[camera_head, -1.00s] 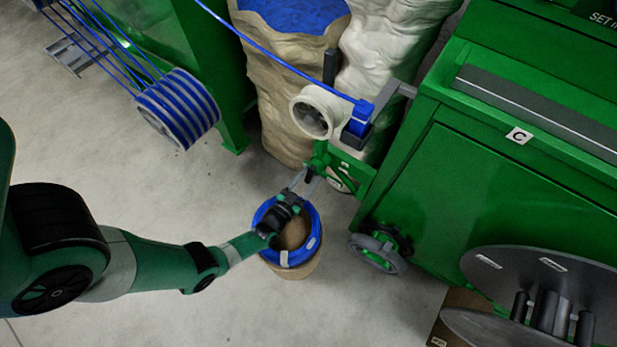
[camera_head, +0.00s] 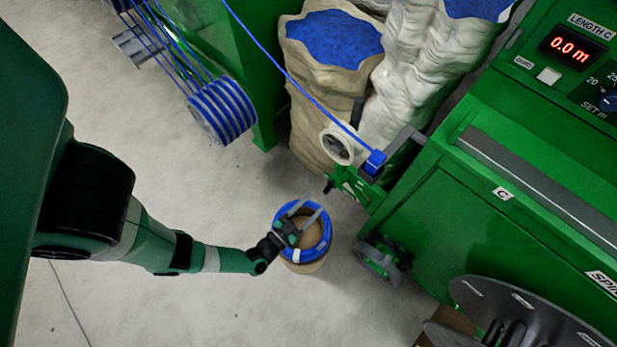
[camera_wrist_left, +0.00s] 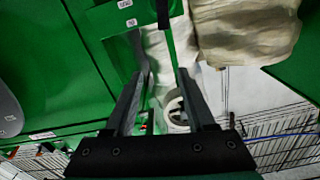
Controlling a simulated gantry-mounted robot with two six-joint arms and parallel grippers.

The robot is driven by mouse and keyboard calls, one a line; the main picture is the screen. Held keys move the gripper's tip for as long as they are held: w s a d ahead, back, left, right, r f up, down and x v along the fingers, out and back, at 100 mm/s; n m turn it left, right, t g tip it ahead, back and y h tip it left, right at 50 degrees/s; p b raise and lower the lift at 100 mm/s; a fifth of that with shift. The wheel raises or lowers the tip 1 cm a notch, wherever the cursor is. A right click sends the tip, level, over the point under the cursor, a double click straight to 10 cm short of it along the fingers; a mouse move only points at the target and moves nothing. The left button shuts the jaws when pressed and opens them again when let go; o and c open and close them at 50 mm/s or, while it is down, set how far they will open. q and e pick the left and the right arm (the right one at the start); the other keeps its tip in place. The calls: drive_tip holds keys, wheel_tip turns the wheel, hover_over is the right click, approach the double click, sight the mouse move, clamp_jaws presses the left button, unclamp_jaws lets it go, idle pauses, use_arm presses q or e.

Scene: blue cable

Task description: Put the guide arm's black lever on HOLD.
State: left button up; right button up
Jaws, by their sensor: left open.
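The guide arm (camera_head: 348,181) is a green bracket low on the right-hand green machine, with a white roller (camera_head: 338,148) and a blue block (camera_head: 375,162) above it. A dark knob (camera_head: 329,187) is at its left end, and a dark upright bar (camera_head: 357,112) stands above the roller; I cannot tell which is the lever, and no HOLD mark is readable. My left gripper (camera_head: 306,209) is open and empty, over the blue cable coil and short of the bracket. In the left wrist view its fingers (camera_wrist_left: 160,80) are spread, with the white roller (camera_wrist_left: 176,115) beyond them.
A blue cable coil (camera_head: 322,243) sits on a brown drum below my gripper. Tan sacks (camera_head: 315,90) stand behind the guide arm. The green machine (camera_head: 450,215) with a 0.0 m display (camera_head: 571,47) blocks the right. The blue cable (camera_head: 290,72) runs overhead.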

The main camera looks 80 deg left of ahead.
use_arm(q)
drive_tip(key=shift+s+d+r+p, duration=0.3)
drive_tip(key=shift+s+d+r, duration=0.05)
drive_tip(key=shift+s+d, duration=0.25)
